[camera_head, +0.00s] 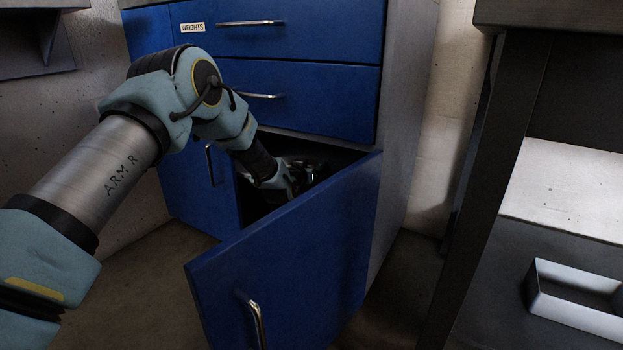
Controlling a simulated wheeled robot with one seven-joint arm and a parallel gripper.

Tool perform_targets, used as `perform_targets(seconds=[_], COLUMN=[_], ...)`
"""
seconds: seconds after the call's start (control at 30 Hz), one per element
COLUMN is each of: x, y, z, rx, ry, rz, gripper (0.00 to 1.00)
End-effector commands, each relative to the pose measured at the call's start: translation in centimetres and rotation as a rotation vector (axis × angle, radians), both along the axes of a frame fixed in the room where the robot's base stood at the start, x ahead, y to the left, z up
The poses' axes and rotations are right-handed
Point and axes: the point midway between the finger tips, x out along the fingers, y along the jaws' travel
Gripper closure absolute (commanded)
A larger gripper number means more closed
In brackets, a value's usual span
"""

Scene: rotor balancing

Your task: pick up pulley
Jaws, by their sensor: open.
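My arm reaches down into the open lower compartment of a blue cabinet (300,87). My gripper (312,178) is inside the compartment, behind the upper edge of the open door. Its fingers are dark and mostly lost in shadow. I cannot make out a pulley; the inside of the compartment is dark and partly hidden by the door and my own wrist. I cannot tell whether anything lies between or beside the fingers.
The open cabinet door (295,255) swings out toward me, close below my forearm. Closed drawers with metal handles are above the compartment, one labelled WEIGHTS (192,27).

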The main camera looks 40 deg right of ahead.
Motion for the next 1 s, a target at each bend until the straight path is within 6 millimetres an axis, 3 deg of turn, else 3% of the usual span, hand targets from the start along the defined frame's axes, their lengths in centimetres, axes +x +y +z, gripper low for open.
perform_targets(seconds=[0.27,1.0], x=[0.10,0.09], y=[-0.22,-0.18], z=[0.04,0.01], rx=[0.000,0.000], ry=[0.000,0.000], rz=[0.000,0.000], gripper=[0.13,0.96])
